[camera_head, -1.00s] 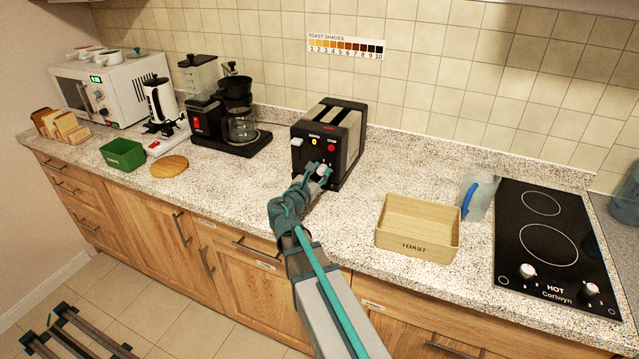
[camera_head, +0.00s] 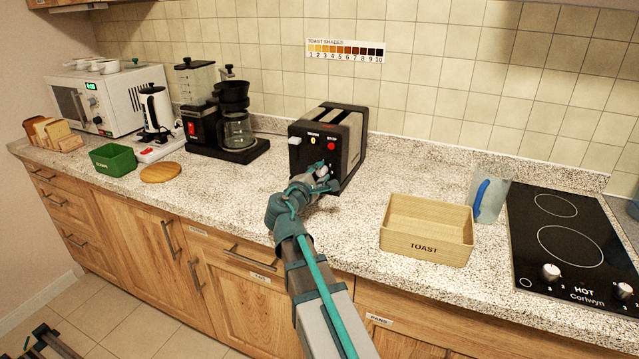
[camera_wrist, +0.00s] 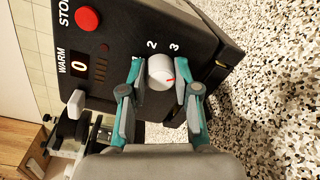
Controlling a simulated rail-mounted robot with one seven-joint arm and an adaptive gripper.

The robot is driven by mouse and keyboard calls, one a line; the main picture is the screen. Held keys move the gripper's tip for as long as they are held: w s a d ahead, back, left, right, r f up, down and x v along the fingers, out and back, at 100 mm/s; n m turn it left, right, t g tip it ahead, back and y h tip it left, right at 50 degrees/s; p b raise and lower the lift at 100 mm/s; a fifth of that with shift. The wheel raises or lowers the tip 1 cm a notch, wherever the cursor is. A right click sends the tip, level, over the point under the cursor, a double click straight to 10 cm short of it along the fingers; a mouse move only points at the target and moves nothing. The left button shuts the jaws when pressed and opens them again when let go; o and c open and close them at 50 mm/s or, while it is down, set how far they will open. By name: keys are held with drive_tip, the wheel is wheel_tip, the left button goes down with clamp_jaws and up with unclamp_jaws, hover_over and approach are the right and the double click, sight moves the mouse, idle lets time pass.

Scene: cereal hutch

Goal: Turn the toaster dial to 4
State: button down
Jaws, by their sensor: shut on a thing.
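The black toaster (camera_head: 327,142) stands on the counter with its front panel toward me. The numbers 1, 2 and 3 show around the dial; any further numbers are hidden by a finger. My gripper (camera_wrist: 158,84) is shut on the dial, one finger on each side. In the head view my gripper (camera_head: 321,176) is at the lower right of the toaster front.
A toast-shade chart (camera_head: 345,50) hangs behind. A TOAST basket (camera_head: 427,247) and a hob (camera_head: 575,245) stand to the right.

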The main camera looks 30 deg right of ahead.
drive_tip(key=shift+m+b, duration=0.45)
drive_tip(key=shift+m, duration=0.05)
drive_tip(key=c, duration=0.8)
unclamp_jaws()
drive_tip(key=shift+c, duration=0.2)
drive_tip(key=v, duration=1.2)
